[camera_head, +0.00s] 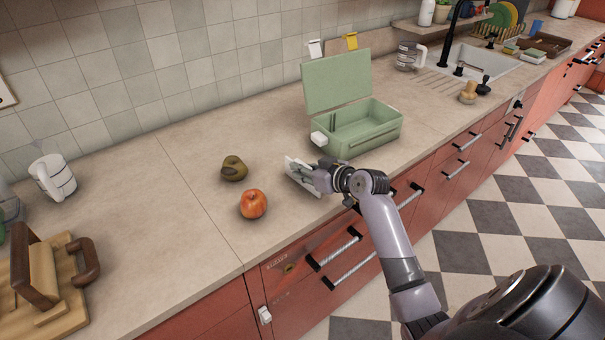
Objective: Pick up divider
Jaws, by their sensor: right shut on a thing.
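A flat whitish piece, which looks like the divider (293,166), is at my right gripper near the counter's front edge. My right gripper (310,175) is shut on it; the fingers hide part of the piece. I cannot tell whether the divider touches the counter or is slightly raised. A green box (372,139) with its lid (337,82) standing open is on the counter just behind and to the right of the gripper. My left gripper is not in view.
A white mug (53,177) and a wooden rack (42,275) stand far left. The sink (490,62) is at the back right. Counter left of the fruits is clear.

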